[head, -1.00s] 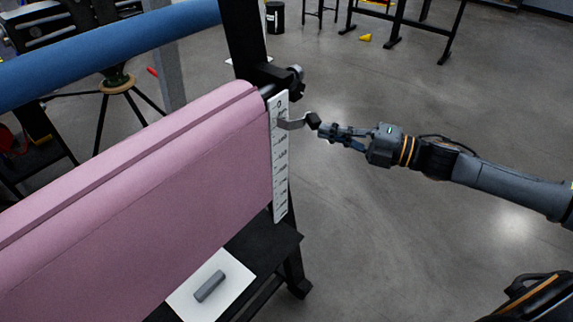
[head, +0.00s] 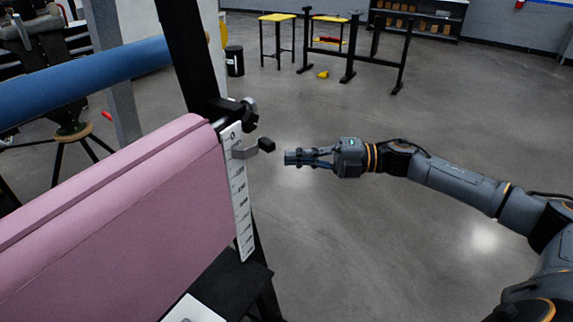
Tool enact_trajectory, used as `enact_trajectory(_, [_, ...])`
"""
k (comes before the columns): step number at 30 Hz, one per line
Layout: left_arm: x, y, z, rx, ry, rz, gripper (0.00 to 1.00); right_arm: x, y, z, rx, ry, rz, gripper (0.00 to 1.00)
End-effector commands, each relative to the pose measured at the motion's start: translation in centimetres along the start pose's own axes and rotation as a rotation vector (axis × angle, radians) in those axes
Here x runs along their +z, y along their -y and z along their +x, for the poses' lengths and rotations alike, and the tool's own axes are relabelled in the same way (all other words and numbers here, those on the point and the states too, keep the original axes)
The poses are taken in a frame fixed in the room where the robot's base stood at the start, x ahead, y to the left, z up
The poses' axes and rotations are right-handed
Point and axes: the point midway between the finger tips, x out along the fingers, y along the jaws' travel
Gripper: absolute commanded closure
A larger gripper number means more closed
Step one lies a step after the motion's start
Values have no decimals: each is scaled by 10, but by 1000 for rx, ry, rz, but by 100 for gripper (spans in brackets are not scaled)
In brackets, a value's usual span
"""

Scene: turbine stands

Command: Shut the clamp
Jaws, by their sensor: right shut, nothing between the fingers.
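The clamp (head: 255,148) is a curved metal lever with a black knob at its tip. It sticks out to the right from the white marked scale (head: 239,190) at the end of the pink piece (head: 130,230). My right gripper (head: 290,157) is shut and empty. Its fingertips point left at the knob, with a small gap between them in the picture. My left gripper is not in view.
A black stand post (head: 187,50) rises behind the clamp. A blue tube (head: 90,80) lies at the upper left. Yellow-topped stools (head: 277,18) and black trestles stand far back.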

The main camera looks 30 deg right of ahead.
Motion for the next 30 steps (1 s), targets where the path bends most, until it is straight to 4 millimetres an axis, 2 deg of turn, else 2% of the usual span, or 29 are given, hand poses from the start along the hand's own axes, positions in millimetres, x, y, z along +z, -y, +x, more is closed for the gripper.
enact_trajectory(2, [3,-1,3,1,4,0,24,2,2,-3,-1,1,0,100])
enact_trajectory(7, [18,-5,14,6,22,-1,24,15,4,-26,-1,3,0,100])
enact_trajectory(10, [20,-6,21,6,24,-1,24,24,4,-41,-1,3,0,100])
enact_trajectory(18, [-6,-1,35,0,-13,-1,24,44,2,-78,1,2,-1,100])
enact_trajectory(23, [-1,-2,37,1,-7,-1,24,48,1,-87,0,0,1,100])
enact_trajectory(30, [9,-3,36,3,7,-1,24,49,0,-88,0,-1,1,100])
